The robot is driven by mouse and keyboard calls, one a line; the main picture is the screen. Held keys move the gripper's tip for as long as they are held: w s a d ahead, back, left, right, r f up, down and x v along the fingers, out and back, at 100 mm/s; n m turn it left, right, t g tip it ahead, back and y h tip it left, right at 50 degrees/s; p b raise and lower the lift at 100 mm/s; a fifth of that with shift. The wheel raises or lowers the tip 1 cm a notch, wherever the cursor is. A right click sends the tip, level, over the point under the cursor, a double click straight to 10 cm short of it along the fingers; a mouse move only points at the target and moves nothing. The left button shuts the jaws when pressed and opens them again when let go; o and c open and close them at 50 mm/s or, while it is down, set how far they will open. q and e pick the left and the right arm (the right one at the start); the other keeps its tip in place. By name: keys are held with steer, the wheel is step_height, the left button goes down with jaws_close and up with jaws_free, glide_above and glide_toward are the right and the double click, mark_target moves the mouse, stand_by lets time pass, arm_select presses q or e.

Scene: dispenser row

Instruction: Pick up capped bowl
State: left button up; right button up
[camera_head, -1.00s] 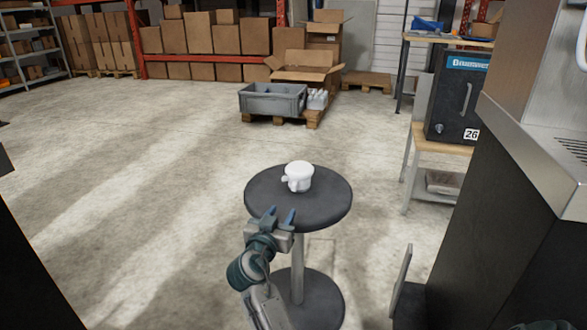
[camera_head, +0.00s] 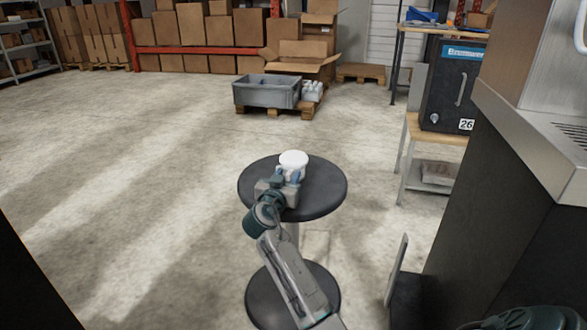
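The white capped bowl (camera_head: 293,160) stands upright on a round dark table (camera_head: 325,195). Its pale, rounded cap shows clearly, while its lower part is partly hidden by my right gripper. My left gripper is not in view.
A dark machine with a steel ledge (camera_head: 530,150) stands close on the right. A wooden bench (camera_head: 435,132) holds a black box marked 26 (camera_head: 455,88). A grey crate (camera_head: 267,92) sits on a pallet behind. The floor left of the table is clear.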

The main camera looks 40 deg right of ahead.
jaws_close()
steer(key=shift+r, duration=0.1)
